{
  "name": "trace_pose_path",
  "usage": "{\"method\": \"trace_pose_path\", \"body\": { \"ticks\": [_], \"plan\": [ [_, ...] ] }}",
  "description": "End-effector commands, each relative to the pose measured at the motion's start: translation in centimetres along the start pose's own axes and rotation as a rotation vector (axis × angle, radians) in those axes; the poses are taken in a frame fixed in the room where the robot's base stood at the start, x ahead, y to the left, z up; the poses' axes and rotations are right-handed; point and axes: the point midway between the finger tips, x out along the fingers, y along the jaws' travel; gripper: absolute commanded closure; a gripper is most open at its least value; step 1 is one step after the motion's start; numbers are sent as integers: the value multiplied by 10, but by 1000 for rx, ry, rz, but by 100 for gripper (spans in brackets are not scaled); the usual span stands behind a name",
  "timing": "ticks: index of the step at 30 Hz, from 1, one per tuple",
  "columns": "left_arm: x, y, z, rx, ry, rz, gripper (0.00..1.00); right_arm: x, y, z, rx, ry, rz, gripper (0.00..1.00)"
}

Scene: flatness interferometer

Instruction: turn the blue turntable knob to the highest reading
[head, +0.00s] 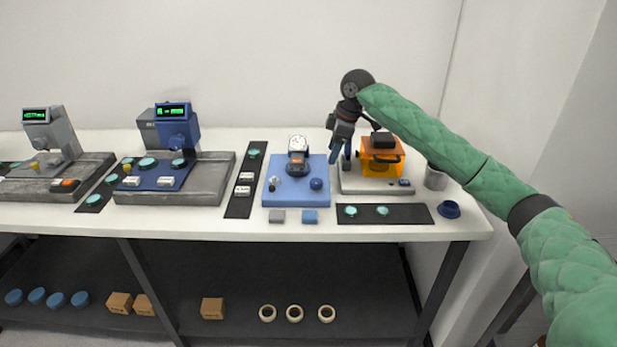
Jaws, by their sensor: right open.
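A blue instrument base (300,199) stands on the white bench, with a round white dial gauge (298,145) at its back. A round blue knob (316,184) sits on the right part of this base. The dial's needle is too small to read. My right gripper (340,158) points down, open and empty, behind and to the right of the knob, near the base's back right corner. It looks apart from the knob. My left gripper is not in view.
An orange-covered instrument (381,163) stands close to the right of my gripper, with a grey cup (436,177) beyond it.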

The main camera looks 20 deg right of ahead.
Motion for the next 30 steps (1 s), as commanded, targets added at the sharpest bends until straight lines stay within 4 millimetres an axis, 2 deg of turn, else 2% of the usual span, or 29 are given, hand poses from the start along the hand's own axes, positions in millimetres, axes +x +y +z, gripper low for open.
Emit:
{"method": "trace_pose_path", "body": {
  "ticks": [2,6,12,17,20,30],
  "plan": [
    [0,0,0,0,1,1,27,6,-4,2,-56,31,-86,45],
    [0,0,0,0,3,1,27,5,-18,-2,-199,103,-191,45],
    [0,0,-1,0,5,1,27,3,-24,-4,-346,129,-210,45],
    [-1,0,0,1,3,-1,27,6,-25,-4,-391,133,-207,45],
    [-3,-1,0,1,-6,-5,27,14,-27,-5,-393,132,-207,45],
    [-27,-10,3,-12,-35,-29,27,59,-37,-9,-391,131,-206,45]
  ]
}}
